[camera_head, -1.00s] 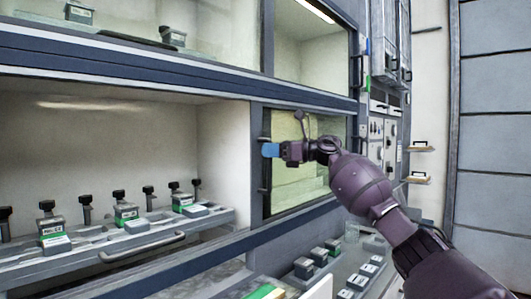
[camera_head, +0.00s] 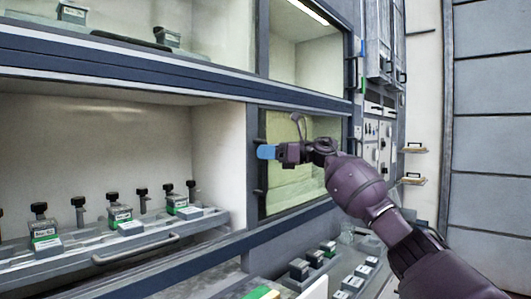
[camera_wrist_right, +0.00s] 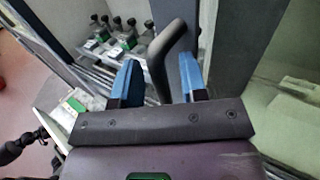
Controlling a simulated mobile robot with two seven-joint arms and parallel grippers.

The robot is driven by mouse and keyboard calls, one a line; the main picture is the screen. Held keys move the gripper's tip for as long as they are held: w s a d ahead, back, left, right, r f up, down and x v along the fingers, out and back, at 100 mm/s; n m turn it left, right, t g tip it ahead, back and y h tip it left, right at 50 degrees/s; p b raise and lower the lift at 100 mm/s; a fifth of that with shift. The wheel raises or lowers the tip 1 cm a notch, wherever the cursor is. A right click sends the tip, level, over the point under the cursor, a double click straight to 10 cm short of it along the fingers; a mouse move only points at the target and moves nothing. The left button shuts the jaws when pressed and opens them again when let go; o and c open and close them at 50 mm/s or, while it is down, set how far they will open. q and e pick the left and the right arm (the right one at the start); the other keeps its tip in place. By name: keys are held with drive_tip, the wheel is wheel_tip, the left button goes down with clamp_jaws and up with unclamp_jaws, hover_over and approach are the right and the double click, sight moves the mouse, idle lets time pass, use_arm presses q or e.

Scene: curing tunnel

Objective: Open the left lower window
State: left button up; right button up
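A lower window (camera_head: 290,195) with a greenish pane and dark frame closes the bay right of the wide lower bay. A dark handle sits on its left edge, partly hidden by my gripper in the head view. In the right wrist view the dark curved handle (camera_wrist_right: 158,62) stands between my blue fingertips, with gaps on both sides. My right gripper (camera_head: 266,152) is open around this handle; its fingers also show in the right wrist view (camera_wrist_right: 160,84). My left gripper is not in view.
The wide lower bay holds a grey tray (camera_head: 210,222) with a bar handle (camera_head: 135,250) and several dark-topped instruments. A shelf edge (camera_head: 150,75) runs above it. More small blocks stand on a lower tray (camera_head: 325,275). A tall panel (camera_head: 490,150) stands at the right.

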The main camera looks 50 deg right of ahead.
drive_tip(key=v, duration=1)
drive_tip(key=shift+s+d+p, duration=0.15)
drive_tip(key=shift+s+p, duration=0.1)
drive_tip(key=shift+p, duration=0.1)
